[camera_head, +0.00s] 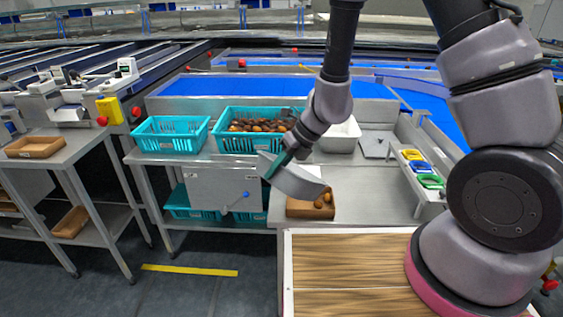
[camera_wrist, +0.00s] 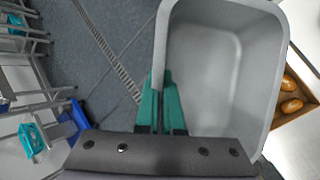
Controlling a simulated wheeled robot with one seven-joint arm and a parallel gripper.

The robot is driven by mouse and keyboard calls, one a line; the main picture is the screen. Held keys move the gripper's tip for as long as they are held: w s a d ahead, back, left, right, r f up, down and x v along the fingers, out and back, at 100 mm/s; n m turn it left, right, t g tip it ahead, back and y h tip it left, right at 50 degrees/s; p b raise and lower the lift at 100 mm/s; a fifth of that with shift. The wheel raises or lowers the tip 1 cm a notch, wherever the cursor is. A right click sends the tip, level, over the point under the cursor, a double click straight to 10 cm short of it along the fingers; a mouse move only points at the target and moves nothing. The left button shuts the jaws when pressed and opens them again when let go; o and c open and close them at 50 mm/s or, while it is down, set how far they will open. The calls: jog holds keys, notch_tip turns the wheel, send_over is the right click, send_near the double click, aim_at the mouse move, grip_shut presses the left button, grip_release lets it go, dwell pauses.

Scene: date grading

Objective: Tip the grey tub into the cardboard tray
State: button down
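The grey tub (camera_head: 300,182) is tilted in the air above the cardboard tray (camera_head: 298,211). My gripper (camera_head: 275,166) has its green fingers shut on the tub's rim; the fingers (camera_wrist: 160,98) show in the wrist view on either side of the wall. In the wrist view the inside of the tub (camera_wrist: 205,75) looks bare. Several brown dates (camera_head: 323,200) lie in the right part of the cardboard tray, and two show beside the tub in the wrist view (camera_wrist: 290,106). The tub hides part of the tray.
A teal crate of dates (camera_head: 228,143) and an empty-looking teal crate (camera_head: 170,147) stand behind to the left. A white tub (camera_head: 350,131) stands behind. Coloured items (camera_head: 420,167) sit in a rack at the right. The steel table (camera_head: 375,190) is clear right of the tray.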

aim_at(271, 181)
jog(key=shift+s+a+f+t+h, duration=0.5)
jog(key=shift+t+h, duration=0.1)
jog(key=shift+f+n+t+h, duration=0.3)
jog(key=shift+f+t+h, duration=0.2)
jog(key=shift+t+h, duration=0.25)
jog(key=shift+f+n+t+h, duration=0.3)
jog(key=shift+f+t+h, duration=0.15)
jog(key=shift+t+h, duration=0.3)
jog(key=shift+f+h, duration=0.1)
jog(key=shift+h, duration=0.2)
jog(key=shift+w, duration=0.2)
